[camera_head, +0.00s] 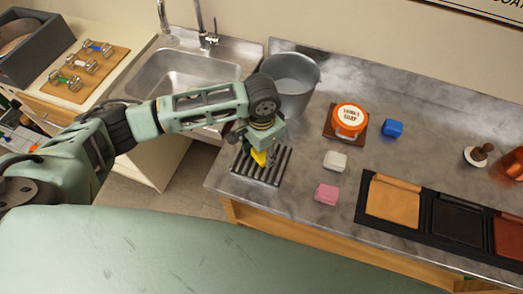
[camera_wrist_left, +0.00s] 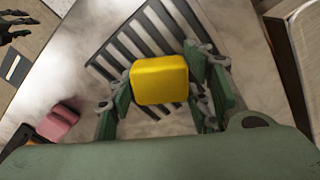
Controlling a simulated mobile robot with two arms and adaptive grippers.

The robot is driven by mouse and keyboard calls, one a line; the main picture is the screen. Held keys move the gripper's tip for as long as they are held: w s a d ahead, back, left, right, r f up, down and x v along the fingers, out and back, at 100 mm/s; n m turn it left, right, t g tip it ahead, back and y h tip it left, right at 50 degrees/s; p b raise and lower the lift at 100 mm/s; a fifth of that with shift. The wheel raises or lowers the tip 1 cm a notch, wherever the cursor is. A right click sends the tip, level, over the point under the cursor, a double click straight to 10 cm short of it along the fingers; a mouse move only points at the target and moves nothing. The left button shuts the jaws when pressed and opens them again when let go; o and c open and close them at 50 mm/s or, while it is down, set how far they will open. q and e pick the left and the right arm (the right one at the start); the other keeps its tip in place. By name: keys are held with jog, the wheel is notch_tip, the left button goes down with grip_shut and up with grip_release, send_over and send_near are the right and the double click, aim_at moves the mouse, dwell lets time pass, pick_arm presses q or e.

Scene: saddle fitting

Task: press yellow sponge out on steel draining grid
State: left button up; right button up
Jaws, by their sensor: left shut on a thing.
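The yellow sponge (camera_head: 259,158) is held between the fingers of my left gripper (camera_head: 262,156), over the steel draining grid (camera_head: 275,176). In the left wrist view the sponge (camera_wrist_left: 159,80) sits between both green fingers of my left gripper (camera_wrist_left: 160,95), with the bars of the grid (camera_wrist_left: 118,57) behind it. The gripper is shut on the sponge. I cannot tell whether the sponge touches the bars. The gripper hides part of the sponge and grid in the head view. My right gripper does not show.
A grey bucket (camera_head: 291,80) stands behind the grid. A black tray (camera_head: 375,225) is at the front right. The sink (camera_head: 185,75) is behind left.

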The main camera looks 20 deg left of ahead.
pick_arm(q)
jog(key=shift+s+f+p, duration=0.3)
jog(key=shift+f, duration=0.05)
dwell(1.1)
jog(key=shift+w+r+p, duration=0.2)
jog(key=shift+r+p, duration=0.8)
jog(key=shift+p, duration=0.15)
notch_tip(320, 180, up, 4)
jog(key=p, duration=0.4)
jog(key=shift+w+f, duration=0.1)
jog(key=shift+f, duration=0.1)
jog(key=shift+r+p, duration=0.5)
jog(key=shift+r, duration=0.45)
jog(key=shift+f, duration=0.1)
